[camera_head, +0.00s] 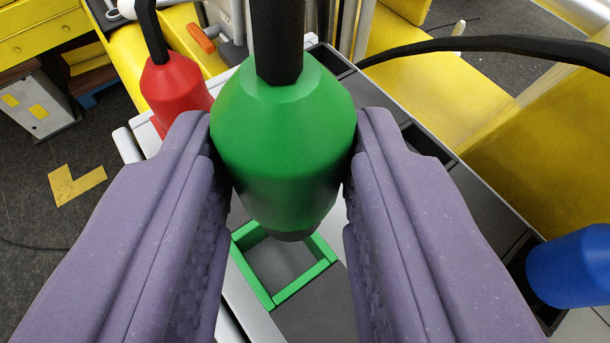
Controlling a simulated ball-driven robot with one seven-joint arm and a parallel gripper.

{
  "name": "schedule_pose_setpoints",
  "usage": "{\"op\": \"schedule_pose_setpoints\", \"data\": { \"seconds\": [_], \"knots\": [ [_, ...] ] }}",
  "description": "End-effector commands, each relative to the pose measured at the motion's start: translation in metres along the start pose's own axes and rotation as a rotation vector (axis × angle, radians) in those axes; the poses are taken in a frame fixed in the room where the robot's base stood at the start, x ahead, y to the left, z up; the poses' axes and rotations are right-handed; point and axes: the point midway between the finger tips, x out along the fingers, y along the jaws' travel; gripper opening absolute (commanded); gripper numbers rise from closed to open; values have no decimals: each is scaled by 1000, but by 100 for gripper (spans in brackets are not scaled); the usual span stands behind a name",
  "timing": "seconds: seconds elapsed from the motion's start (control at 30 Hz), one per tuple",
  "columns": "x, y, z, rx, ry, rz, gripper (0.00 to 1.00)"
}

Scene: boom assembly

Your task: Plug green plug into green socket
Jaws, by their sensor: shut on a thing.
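My gripper (285,165) has two purple fingers, shut on the green plug (283,150) from its left and right sides. The plug is large in the middle of the view, with a black cable rising from its top. The green socket (325,254) is a square green frame with a grey inside, on a grey panel below the plug. The plug's dark lower end shows just above the socket's upper edge in the picture. The plug hides part of the socket's far side. I cannot tell the exact gap between plug and socket; the plug looks held above it.
A red plug (174,88) with a black cable is at the upper left, close to my left finger. A blue plug (573,268) is at the right edge. A black cable (480,43) crosses the upper right. Yellow structures (420,70) stand behind the grey panel (470,215).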

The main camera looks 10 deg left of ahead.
Motion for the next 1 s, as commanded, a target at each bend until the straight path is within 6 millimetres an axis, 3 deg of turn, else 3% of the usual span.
{"op": "schedule_pose_setpoints", "data": {
  "seconds": [0.37,1.0],
  "knots": [
    [0,-14,6,-12,0,-33,4],
    [18,-13,50,-12,0,-32,4]
  ]
}}
